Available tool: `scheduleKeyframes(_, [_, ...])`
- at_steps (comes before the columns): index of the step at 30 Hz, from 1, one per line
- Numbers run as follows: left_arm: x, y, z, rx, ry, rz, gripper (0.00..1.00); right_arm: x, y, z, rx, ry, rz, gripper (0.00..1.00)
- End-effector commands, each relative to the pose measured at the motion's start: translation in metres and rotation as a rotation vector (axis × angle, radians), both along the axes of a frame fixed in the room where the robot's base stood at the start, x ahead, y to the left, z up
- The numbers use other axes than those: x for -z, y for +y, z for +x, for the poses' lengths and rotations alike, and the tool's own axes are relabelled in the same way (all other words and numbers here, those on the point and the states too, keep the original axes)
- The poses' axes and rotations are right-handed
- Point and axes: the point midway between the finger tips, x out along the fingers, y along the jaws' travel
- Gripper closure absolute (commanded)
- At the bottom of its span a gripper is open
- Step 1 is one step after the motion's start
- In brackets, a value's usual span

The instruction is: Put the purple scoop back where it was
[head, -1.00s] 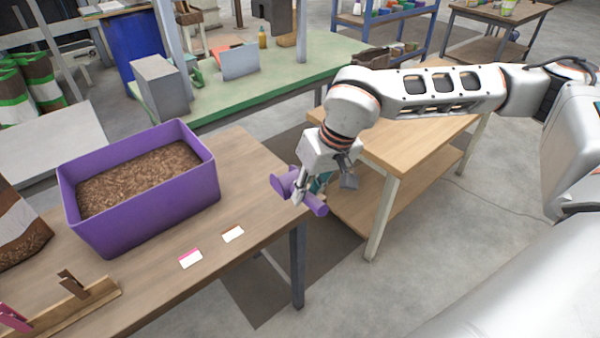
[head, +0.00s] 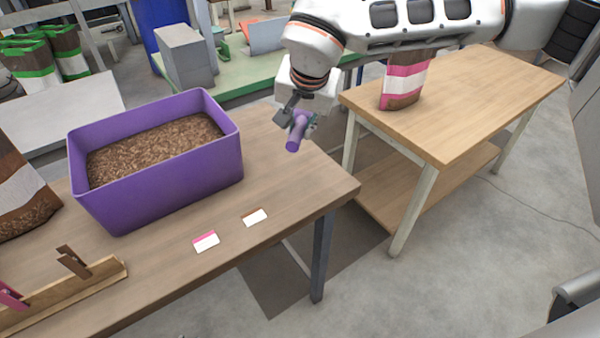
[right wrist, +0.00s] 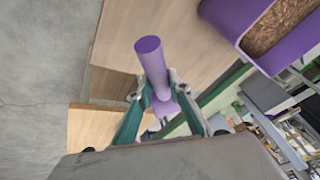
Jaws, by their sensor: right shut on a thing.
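The purple scoop (head: 297,132) is in my right gripper (head: 298,117), held above the right end of the brown table (head: 285,185). In the right wrist view the scoop's purple handle (right wrist: 152,62) sticks out between the two fingers of the gripper (right wrist: 160,98). The fingers are shut on it. Much of the scoop is hidden by the gripper. The purple bin (head: 165,190), filled with brown pellets (head: 150,150), stands on the table to the left of the scoop. My left gripper is not in view.
Two small cards lie on the table, one pink and white (head: 206,241), one brown and white (head: 255,217). A wooden rail (head: 75,292) with clips is at front left. A pink-striped bag (head: 403,82) stands on the light wooden table (head: 470,100) at right. A gap separates the tables.

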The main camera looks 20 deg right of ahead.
Motion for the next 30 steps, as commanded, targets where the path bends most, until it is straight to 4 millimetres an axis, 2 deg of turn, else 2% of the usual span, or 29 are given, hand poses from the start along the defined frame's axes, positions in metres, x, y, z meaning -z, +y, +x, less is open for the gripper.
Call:
scheduleKeyframes(1, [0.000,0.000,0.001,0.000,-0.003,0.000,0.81,0.015,0.000,-0.001,-0.002,0.004,0.000,1.00])
scheduleKeyframes(3, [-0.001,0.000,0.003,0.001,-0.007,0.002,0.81,0.032,0.000,-0.001,-0.002,0.004,0.000,1.00])
scheduleKeyframes(10, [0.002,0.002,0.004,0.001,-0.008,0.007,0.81,0.082,0.000,-0.001,-0.003,0.002,0.000,1.00])
scheduleKeyframes(13, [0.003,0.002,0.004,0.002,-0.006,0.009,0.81,0.094,0.001,0.000,-0.003,0.000,0.001,1.00])
scheduleKeyframes(20, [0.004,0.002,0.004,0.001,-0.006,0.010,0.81,0.107,0.000,0.000,-0.002,0.000,0.000,1.00])
scheduleKeyframes(27, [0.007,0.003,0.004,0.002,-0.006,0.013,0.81,0.141,0.001,0.000,-0.003,0.000,0.000,1.00])
scheduleKeyframes(30, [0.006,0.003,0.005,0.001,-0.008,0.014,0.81,0.143,0.001,0.000,-0.003,-0.001,0.001,1.00])
